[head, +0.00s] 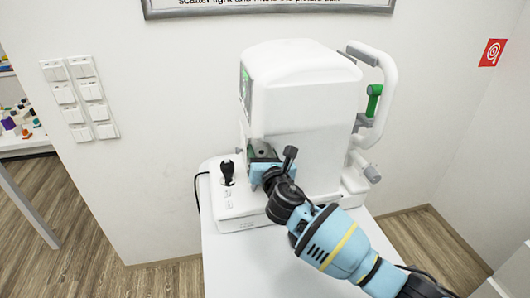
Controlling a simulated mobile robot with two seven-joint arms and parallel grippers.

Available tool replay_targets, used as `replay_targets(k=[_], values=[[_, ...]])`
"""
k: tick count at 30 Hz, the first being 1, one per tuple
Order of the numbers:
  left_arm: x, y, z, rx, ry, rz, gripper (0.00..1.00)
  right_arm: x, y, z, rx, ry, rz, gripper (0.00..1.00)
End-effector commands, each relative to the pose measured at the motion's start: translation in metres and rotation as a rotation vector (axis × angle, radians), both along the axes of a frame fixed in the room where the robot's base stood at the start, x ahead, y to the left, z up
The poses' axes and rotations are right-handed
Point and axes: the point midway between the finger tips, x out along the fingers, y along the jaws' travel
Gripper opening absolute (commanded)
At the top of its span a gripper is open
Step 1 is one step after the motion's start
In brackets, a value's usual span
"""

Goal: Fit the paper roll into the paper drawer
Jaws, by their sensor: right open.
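The white eye test machine (312,125) stands on a white table. The paper drawer (262,146) shows as a small dark greenish opening low on the machine's front left. A small grey shape shows in it, but I cannot tell whether it is the paper roll. My right gripper (272,168) is open, right in front of the drawer, and its fingers and wrist hide the drawer's lower part. I cannot tell whether it touches the drawer. I cannot make out the paper roll for sure. My left gripper is not in view.
A black joystick (228,172) stands on the machine's base, left of my right gripper. A white curved headrest frame with a green part (373,100) is on the machine's right. The white table (235,265) is bare at the front. A wall with switches (82,97) is behind.

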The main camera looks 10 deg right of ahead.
Motion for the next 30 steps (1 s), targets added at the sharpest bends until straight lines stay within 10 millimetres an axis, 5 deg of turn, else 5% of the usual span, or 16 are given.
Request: replay_targets(k=[5,21,30], values=[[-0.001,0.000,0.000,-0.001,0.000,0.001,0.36,-0.004,0.002,0.002,0.001,-0.003,0.005,0.60],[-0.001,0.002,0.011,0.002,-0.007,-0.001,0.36,-0.073,0.000,0.000,0.000,0.000,0.001,0.60],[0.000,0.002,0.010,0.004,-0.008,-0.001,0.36,-0.078,0.000,0.000,0.000,0.000,0.000,0.60]])
